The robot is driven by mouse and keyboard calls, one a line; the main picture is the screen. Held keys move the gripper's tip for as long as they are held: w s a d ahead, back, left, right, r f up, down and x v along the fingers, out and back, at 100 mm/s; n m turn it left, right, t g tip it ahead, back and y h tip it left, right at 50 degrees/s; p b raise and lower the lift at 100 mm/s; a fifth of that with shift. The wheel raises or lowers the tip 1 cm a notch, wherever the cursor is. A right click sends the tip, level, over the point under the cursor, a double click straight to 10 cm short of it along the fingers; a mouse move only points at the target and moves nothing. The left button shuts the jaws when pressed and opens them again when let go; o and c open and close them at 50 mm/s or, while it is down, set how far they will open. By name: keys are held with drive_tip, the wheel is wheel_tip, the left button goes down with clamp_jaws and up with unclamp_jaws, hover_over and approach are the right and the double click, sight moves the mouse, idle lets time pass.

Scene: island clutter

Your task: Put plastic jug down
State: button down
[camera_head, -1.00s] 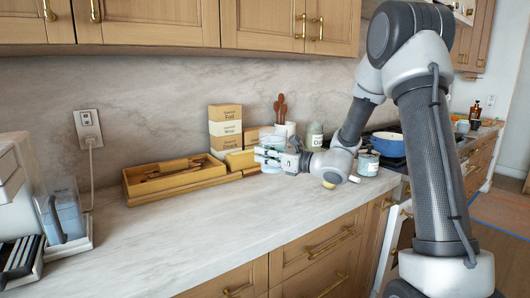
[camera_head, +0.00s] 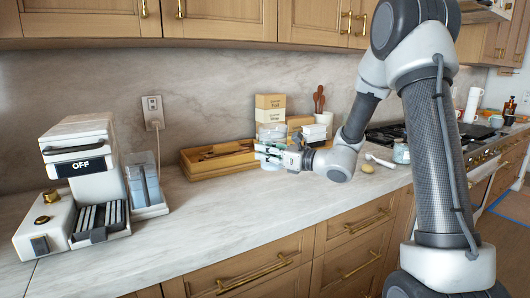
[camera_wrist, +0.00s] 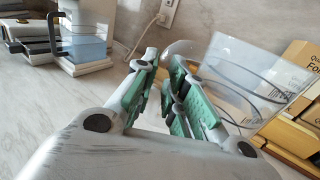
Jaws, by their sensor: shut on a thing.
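The plastic jug (camera_wrist: 245,85) is clear, with a thin curved outline, and looks tilted in the wrist view. In the head view, the jug (camera_head: 271,132) shows as a pale see-through shape at my gripper, partly hidden by it. My gripper (camera_head: 262,154) is shut on the jug above the counter, in front of the wooden tray. In the wrist view, the green-padded fingers (camera_wrist: 165,85) are close together beside the jug's near edge. The exact grip point and any gap between jug and counter cannot be told.
A coffee machine (camera_head: 83,165) and a clear-blue tank (camera_head: 146,185) stand at the left. A wooden tray (camera_head: 215,163) and food boxes (camera_head: 269,103) line the wall. The marble counter (camera_head: 220,215) is clear in front.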

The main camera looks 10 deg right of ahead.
wheel_tip(320, 180, down, 8)
drive_tip(key=shift+r, duration=0.15)
idle(0.7)
drive_tip(key=shift+f, duration=0.65)
idle(1.6)
drive_tip(key=c, duration=1.4)
unclamp_jaws()
drive_tip(key=v, duration=1.2)
drive_tip(key=shift+d, duration=0.1)
